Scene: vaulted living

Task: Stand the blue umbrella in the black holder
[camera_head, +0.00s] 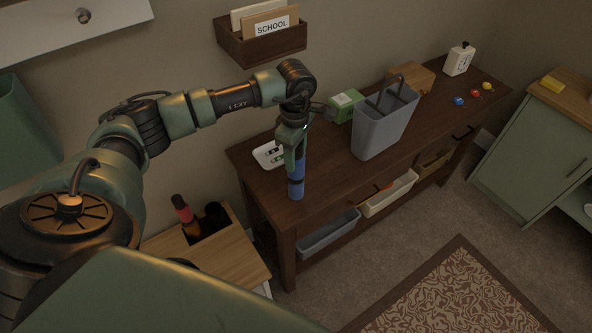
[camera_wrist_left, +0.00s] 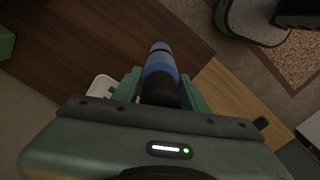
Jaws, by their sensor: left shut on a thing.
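The blue umbrella (camera_head: 296,178) is a short folded cylinder with a dark band near its lower end. My left gripper (camera_head: 293,150) is shut on it and holds it roughly upright over the left end of the dark wooden table. In the left wrist view the umbrella (camera_wrist_left: 160,63) points away from the camera, its black upper part between the fingers (camera_wrist_left: 160,92). My right gripper is not in view.
The dark table (camera_head: 330,178) carries a white socket-like box (camera_head: 268,155), a green box (camera_head: 346,105), a grey basket (camera_head: 385,122) and small coloured balls. The light wooden cabinet (camera_head: 232,258) stands left of it. A wall rack (camera_head: 262,42) hangs above.

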